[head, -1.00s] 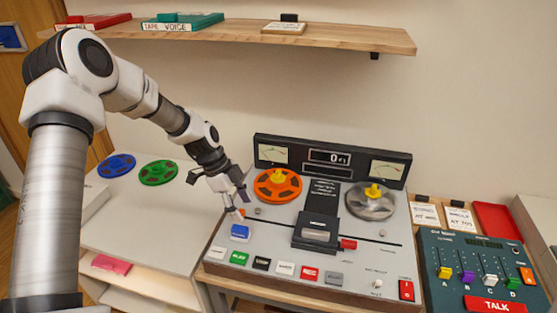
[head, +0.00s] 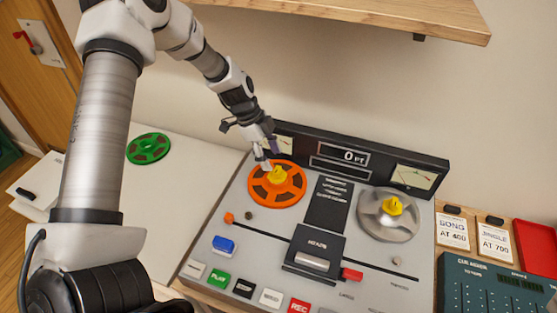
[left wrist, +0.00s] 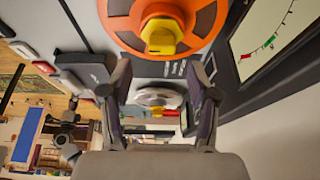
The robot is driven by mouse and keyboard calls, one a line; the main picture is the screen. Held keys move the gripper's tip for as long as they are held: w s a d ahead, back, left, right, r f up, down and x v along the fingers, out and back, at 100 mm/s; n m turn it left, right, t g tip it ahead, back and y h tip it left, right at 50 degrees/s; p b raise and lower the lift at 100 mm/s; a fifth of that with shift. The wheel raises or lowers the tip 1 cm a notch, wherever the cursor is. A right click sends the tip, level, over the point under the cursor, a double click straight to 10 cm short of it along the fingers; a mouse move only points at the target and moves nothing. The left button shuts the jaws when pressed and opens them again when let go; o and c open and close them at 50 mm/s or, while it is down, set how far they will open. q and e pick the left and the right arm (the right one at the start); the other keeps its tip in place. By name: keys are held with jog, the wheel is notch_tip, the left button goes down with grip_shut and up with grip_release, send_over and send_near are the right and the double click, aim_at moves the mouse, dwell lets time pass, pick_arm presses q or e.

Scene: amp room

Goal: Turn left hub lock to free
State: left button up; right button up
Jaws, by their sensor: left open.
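The left hub lock (head: 278,174) is a yellow knob at the centre of the orange reel (head: 277,194) on the tape deck's left side. It also shows in the left wrist view (left wrist: 160,36), at the top. My left gripper (head: 265,159) is open and empty, at the rear left edge of the orange reel, close to the lock. In the left wrist view its two fingers (left wrist: 162,100) stand apart with nothing between them held. The right hub lock (head: 394,206) is a yellow knob on the silver reel (head: 389,222). My right gripper is not in view.
The meter panel (head: 345,165) rises along the deck's back, close to my left gripper. The head block (head: 316,247) and coloured buttons (head: 218,278) lie in front. A green reel (head: 148,148) lies on the left table. A wooden shelf (head: 400,15) hangs above.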

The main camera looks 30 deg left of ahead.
aim_at(276, 170)
pick_arm(q)
jog(key=x, duration=0.4)
jog(key=shift+w+a+f, duration=0.1)
jog(key=shift+a+f, duration=0.05)
jog(key=shift+f, duration=0.15)
jog(key=shift+w+f, duration=0.25)
jog(key=shift+s+r, duration=0.15)
jog(key=shift+s, duration=0.05)
jog(key=shift+s+r, duration=0.1)
jog(key=shift+s, duration=0.05)
jog(key=c, duration=0.5)
grip_shut()
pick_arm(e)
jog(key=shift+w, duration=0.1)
